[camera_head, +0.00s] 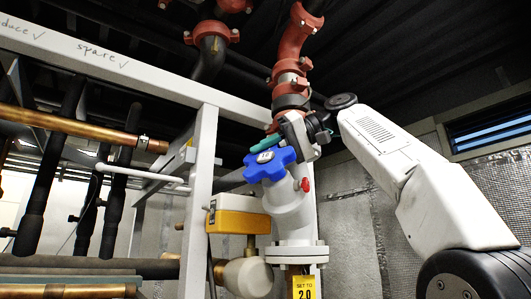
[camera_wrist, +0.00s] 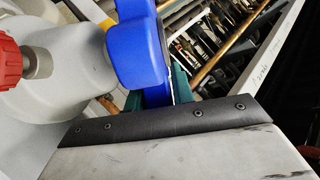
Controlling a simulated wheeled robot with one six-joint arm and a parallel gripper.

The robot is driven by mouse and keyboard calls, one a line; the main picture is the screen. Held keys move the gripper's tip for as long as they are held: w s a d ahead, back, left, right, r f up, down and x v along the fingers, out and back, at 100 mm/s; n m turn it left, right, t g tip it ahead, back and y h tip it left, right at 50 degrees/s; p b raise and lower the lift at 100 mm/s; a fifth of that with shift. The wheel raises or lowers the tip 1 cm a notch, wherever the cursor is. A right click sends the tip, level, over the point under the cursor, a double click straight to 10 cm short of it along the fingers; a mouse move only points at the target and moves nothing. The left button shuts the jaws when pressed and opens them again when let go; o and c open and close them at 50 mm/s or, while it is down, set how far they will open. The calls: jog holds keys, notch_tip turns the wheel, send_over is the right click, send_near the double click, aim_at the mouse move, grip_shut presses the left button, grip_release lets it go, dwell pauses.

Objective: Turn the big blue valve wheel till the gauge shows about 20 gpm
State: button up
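The big blue valve wheel (camera_head: 270,163) is a lobed knob on a pale grey valve body (camera_head: 292,212). It has a small white label on its face, too small to read. My gripper (camera_head: 272,141) reaches it from the upper right. In the wrist view, the teal fingers of my gripper (camera_wrist: 158,96) stand on both sides of one lobe of the blue wheel (camera_wrist: 140,45), which fills the space between them. The fingertips are partly hidden. A yellow box (camera_head: 240,220) beside the valve has a small dark panel on its left. I can read no gauge value.
A red knob (camera_head: 304,185) sticks out of the valve body, close to the wheel. Red-coupled pipe (camera_head: 293,50) rises above. A white frame post (camera_head: 200,190) and copper pipes (camera_head: 80,125) are to the left.

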jog(key=shift+o, duration=1.2)
jog(key=shift+d+r+t+y, duration=0.15)
jog(key=shift+r+t+y, duration=0.15)
jog(key=shift+t, duration=0.2)
